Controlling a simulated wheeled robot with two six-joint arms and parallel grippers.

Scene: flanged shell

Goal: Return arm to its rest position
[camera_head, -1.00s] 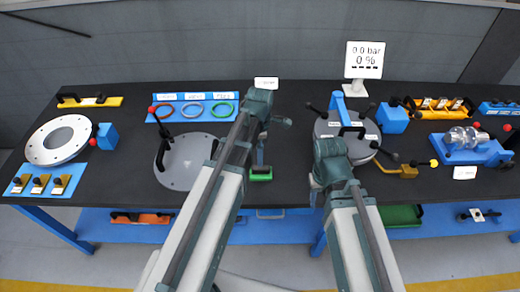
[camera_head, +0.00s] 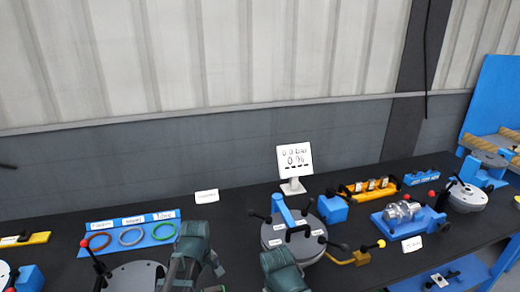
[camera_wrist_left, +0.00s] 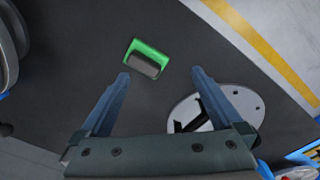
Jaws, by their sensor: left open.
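My left arm (camera_head: 190,250) comes in at the bottom of the head view, beside the grey disc; its fingertips are hidden there. In the left wrist view my left gripper (camera_wrist_left: 161,74) is open, with nothing between its fingers. Past the fingertips, a green holder with a dark grey block (camera_wrist_left: 146,64) lies on the black table, apart from the fingers. My right arm (camera_head: 283,270) shows at the bottom of the head view, in front of the round grey flanged unit (camera_head: 275,236); its jaws cannot be made out.
A grey disc (camera_head: 137,277) with a black handle lies left of my left arm; a grey plate also shows in the left wrist view (camera_wrist_left: 240,104). A blue ring tray (camera_head: 100,255), a gauge sign (camera_head: 294,160) and a blue fixture with a metal part (camera_head: 402,213) stand on the table.

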